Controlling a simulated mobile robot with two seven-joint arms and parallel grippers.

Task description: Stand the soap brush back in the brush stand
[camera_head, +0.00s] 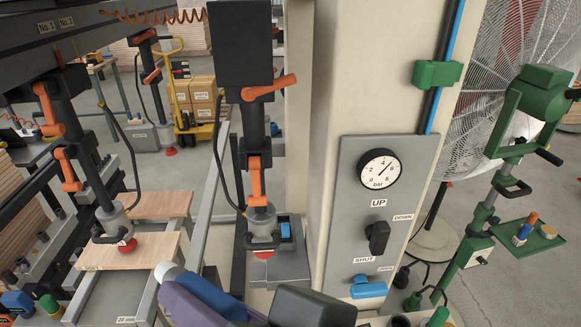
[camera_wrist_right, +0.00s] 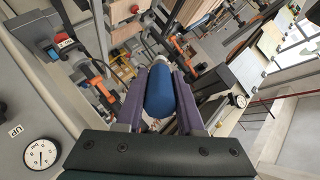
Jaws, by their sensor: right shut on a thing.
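The soap brush (camera_head: 210,296) has a thick blue body and a pale whitish end, seen in the head view low and left of centre. My right gripper (camera_head: 192,290), with purple fingers and a dark body, is shut on it. In the right wrist view the blue brush (camera_wrist_right: 160,95) lies lengthwise between the purple fingers of the gripper (camera_wrist_right: 160,76), pale end pointing away. The brush is held in the air, in front of the machine. I cannot make out the brush stand for certain in either view. My left gripper is not in view.
A clamp column with a red foot (camera_head: 268,253) stands just beyond the gripper. The panel with gauge (camera_head: 379,168) and black knob (camera_head: 378,238) is to the right. Wooden boards (camera_head: 130,252) lie left. A green tray (camera_head: 527,238) holds small items at far right.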

